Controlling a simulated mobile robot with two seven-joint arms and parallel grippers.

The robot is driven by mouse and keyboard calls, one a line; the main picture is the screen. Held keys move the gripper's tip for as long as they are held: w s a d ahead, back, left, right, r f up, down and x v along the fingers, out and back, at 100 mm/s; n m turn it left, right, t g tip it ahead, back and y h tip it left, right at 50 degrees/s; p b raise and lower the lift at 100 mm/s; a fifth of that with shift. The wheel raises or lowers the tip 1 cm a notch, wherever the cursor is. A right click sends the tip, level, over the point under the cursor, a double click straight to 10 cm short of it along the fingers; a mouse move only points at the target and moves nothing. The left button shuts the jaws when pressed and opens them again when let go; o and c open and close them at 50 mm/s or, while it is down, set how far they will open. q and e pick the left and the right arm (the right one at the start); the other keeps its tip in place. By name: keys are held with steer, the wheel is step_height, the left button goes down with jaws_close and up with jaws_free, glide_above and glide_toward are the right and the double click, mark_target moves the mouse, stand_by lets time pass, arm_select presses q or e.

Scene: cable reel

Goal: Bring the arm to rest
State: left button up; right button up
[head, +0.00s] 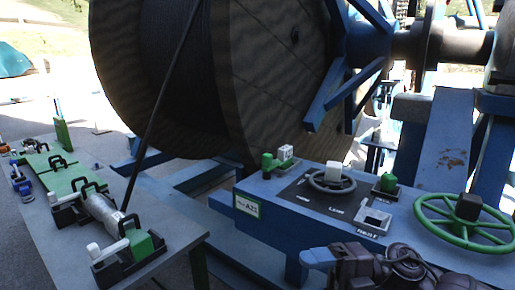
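My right arm comes in at the bottom right, and its dark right gripper (322,256) is low at the front edge of the blue control bench (262,196). My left gripper is not in view.
A huge cable reel (270,75) stands behind. A lower table (172,228) with clamps and a grey cylinder (104,212) is at left.

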steer(key=w+d+f+m+t+h, duration=0.1)
steer(key=d+f+m+t+h, duration=0.5)
steer(key=m+t, duration=0.55)
steer(key=w+d+f+m+t+h, duration=0.1)
steer(key=d+f+m+t+h, duration=0.25)
steer(key=f+m+t, duration=0.8)
steer(key=s+d+f+m+g+h, duration=0.4)
steer(key=s+f+m, duration=0.1)
steer(key=s+f, duration=0.3)
steer(key=s+d+f+m+g+h, duration=0.4)
steer(key=s+d+f+m+h, duration=0.1)
steer(key=s+f, duration=0.3)
steer(key=shift+f+m+g, duration=0.3)
steer(key=shift+m+g, duration=0.1)
steer(key=shift+m, duration=0.2)
steer(key=shift+s, duration=0.1)
